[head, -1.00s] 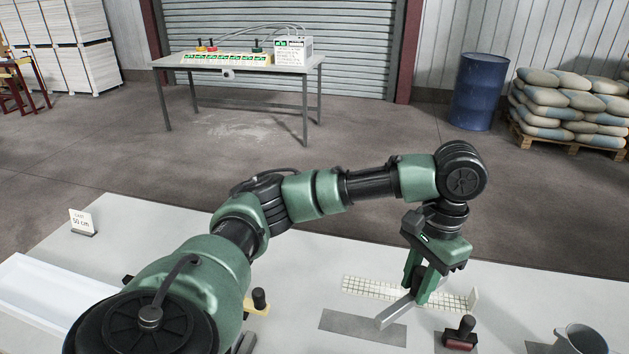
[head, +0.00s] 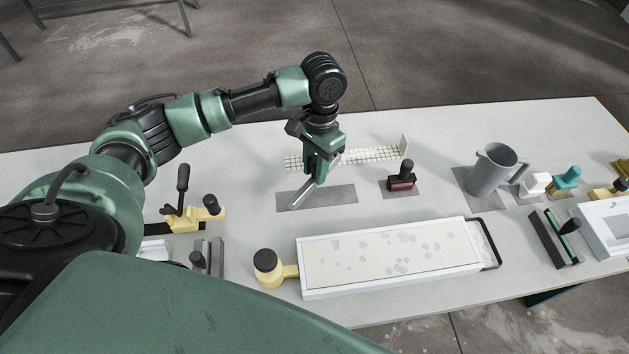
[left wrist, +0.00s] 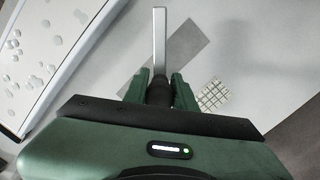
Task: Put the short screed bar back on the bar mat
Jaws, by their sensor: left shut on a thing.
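The short screed bar (head: 306,195) is a silver bar with a dark handle. My left gripper (head: 318,168) is shut on the handle, and the bar slants down towards me. The bar mat (head: 335,194) is a flat grey rectangle on the table. In the head view the bar overlaps its left part. I cannot tell whether the bar touches the table. My right gripper is not in view.
A white gridded strip (head: 375,155) lies just behind the gripper. A red-based stamp-like tool (head: 401,180) stands right of the mat. A filled white tray mould (head: 390,258) is in front. A grey jug (head: 492,172) stands further right. Bare table lies between mat and mould.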

